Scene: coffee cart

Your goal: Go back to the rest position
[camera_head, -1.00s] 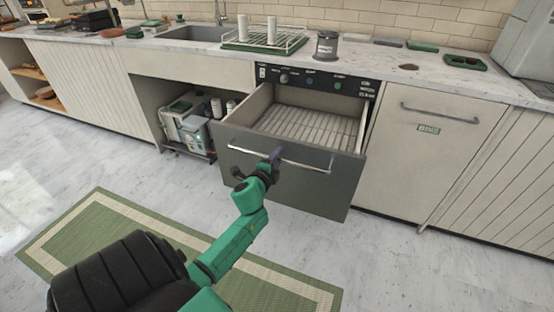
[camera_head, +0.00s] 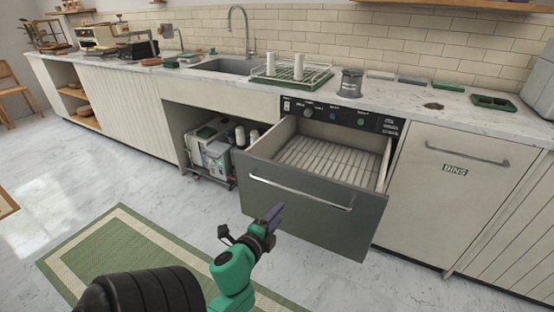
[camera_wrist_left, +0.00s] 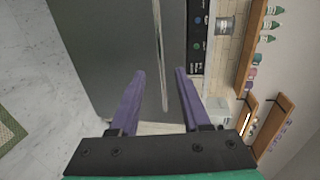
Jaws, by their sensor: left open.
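My left gripper (camera_head: 272,217) is in front of and below the handle (camera_head: 300,192) of the pulled-out grey drawer (camera_head: 310,217). It is apart from the handle and holds nothing. In the left wrist view its two purple fingers (camera_wrist_left: 157,88) are spread open, with the drawer front (camera_wrist_left: 100,50) and its handle (camera_wrist_left: 159,50) beyond them. The drawer is open and shows a ribbed rack (camera_head: 322,158) inside, which looks empty. My right gripper is not in view.
The counter (camera_head: 430,100) carries a sink (camera_head: 225,66), a green dish rack (camera_head: 290,76) with white cups and a grey canister (camera_head: 351,82). A bins cabinet (camera_head: 455,190) stands to the right. A green mat (camera_head: 120,240) lies on the mostly clear floor.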

